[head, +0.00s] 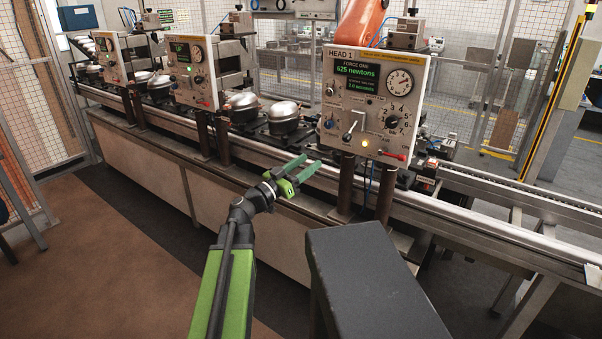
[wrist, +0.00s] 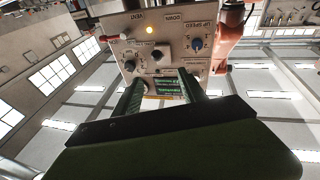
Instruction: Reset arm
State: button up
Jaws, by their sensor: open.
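My gripper (head: 300,171) is at the end of my green and black arm in the head view. Its two green fingers are apart with nothing between them. It is in front of the conveyor line, to the lower left of the HEAD 1 control panel (head: 368,104). In the wrist view, my gripper (wrist: 158,92) shows its two fingers spread, with the control panel (wrist: 172,44) beyond them. That panel appears upside down, with an orange light and several knobs. Part of its screen shows between the fingers.
More control panels (head: 192,72) line the conveyor to the left. A dark box-shaped block (head: 375,285) is right of my arm. Brown floor (head: 110,250) at left is clear.

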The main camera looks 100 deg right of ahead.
jog(key=shift+s, duration=0.25)
jog(key=shift+w, duration=0.1)
